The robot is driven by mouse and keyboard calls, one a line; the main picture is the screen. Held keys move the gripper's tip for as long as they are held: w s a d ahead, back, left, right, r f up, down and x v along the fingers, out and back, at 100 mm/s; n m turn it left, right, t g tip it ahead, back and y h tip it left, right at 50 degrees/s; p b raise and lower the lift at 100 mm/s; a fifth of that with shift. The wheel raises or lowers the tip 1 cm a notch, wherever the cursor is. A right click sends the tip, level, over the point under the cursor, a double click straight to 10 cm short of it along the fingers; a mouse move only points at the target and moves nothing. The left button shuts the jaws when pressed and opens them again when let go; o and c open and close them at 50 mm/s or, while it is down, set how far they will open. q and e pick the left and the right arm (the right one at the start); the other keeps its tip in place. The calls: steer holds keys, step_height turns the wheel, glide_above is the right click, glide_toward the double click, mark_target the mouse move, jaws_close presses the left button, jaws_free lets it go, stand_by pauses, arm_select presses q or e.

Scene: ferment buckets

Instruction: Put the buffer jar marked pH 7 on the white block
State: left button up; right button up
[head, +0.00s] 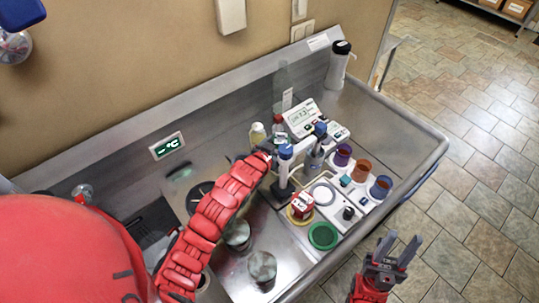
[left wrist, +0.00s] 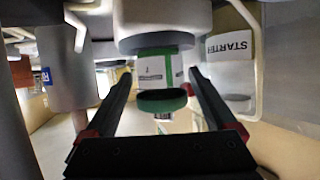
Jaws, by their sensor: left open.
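In the left wrist view, a small jar with a white label and green bands (left wrist: 158,70) and a dark green lid lies between the fingers of my left gripper (left wrist: 161,76). The fingers stand apart on both sides of it; the label is too blurred to read pH 7. In the head view the end of my red left arm is over the counter, and its fingers and this jar are mostly hidden. A white block (head: 338,212) stands on the counter's right side, beside a green ring (head: 323,236). My right gripper (head: 400,248) is open and empty, off the counter's front edge.
A red-and-white jar (head: 301,206) sits on a yellow ring. Purple, orange (head: 361,171) and blue cups stand at the right. A meter (head: 301,118), small bottles (head: 257,134) and a tall bottle (head: 338,66) stand behind. A STARTER container (left wrist: 230,60) is close to the right finger.

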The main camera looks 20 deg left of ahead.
arm_select(q)
steer(key=b+v, duration=0.1)
steer(key=v, duration=0.8)
steer(key=shift+b, duration=0.4)
